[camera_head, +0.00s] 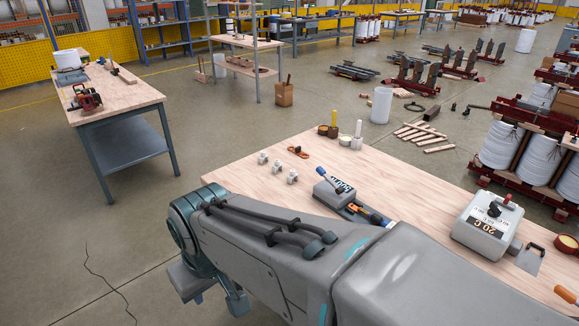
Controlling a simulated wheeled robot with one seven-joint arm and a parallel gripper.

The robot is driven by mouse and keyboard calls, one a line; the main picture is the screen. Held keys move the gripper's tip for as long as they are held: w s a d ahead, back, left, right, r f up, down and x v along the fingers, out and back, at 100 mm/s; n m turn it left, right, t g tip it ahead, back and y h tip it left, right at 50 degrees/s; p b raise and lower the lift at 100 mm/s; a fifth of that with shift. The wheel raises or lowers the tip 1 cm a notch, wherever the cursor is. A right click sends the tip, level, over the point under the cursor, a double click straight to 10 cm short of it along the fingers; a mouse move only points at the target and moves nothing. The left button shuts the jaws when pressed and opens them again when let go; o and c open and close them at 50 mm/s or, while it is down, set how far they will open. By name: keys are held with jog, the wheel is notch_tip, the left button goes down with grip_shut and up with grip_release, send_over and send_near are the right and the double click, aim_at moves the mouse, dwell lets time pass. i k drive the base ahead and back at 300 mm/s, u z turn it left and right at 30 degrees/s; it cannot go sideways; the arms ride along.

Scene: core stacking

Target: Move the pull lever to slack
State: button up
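A small grey box (335,189) with a dark-lettered label sits on the wooden table. A lever with a blue handle (322,171) rises from it, tilted to the left. I cannot tell for sure that this is the pull lever, and the label is too small to read. A larger grey box (484,232) on the right of the table has a label like "20 Ω" and a red-ended handle (505,198). My arm crosses the foreground and covers the table's near part. The fingers of my gripper do not show.
Tools with orange and blue handles (368,213) lie beside the small box. Small white fittings (277,168), an orange-brown tool (298,152) and several small pots (345,140) stand farther back on the table (410,190). A white bin (381,105) stands on the floor behind.

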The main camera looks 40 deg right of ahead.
aim_at(339, 190)
jog(key=z, duration=0.05)
jog(key=i, duration=4.7)
jog(key=z, duration=5.05)
jog(key=i, duration=1)
jog(key=u, duration=0.1)
